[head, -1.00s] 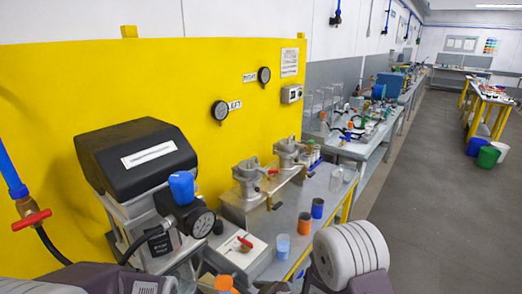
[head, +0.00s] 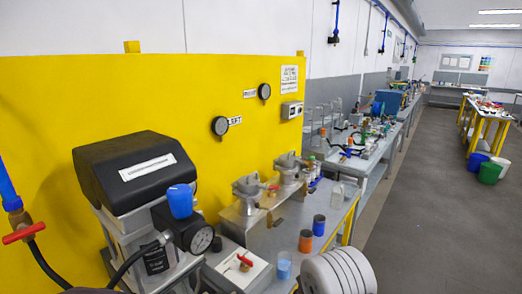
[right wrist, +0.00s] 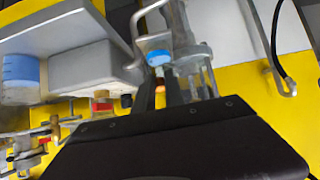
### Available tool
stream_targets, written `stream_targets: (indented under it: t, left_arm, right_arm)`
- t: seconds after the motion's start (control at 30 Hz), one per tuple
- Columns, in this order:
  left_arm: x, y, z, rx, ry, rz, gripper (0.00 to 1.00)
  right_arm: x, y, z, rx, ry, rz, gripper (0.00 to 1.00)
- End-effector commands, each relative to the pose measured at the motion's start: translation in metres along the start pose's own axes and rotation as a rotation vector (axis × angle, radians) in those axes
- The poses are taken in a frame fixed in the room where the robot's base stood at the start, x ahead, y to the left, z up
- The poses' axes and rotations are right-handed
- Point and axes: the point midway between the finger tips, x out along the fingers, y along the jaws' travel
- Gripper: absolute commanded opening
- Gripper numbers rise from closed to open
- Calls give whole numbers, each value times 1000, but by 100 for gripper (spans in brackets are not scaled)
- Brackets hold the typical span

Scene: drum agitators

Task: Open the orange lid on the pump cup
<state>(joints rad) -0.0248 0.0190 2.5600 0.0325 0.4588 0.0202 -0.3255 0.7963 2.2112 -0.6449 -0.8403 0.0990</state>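The pump with its black hood (head: 135,168), round gauge (head: 200,237) and blue knob (head: 180,200) stands at left in the head view. No orange lid on a pump cup can be made out there; the area below the pump is cut off. My right gripper (right wrist: 159,90) shows in the right wrist view with two dark fingers apart by a narrow gap. I cannot tell whether that spot is the lid. My left gripper is out of view.
A white box with a red switch (head: 242,262), a cup of blue liquid (head: 284,265), an orange cup (head: 305,240) and a dark blue cup (head: 319,225) stand on the bench. Metal clamps (head: 247,190) stand behind. A yellow panel (head: 60,100) closes off the back.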

Motion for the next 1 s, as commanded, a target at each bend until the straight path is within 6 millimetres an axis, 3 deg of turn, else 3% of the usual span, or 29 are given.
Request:
stream_targets:
  t: [0.27,0.6,0.87,1.0]
  left_arm:
    - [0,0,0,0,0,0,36]
    - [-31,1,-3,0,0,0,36]
    - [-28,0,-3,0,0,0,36]
    - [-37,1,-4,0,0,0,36]
  right_arm:
    - [0,0,0,0,0,0,11]
    - [-16,0,-31,-1,2,0,11]
    - [-14,0,-29,0,0,0,11]
    - [-17,0,-39,0,1,0,11]
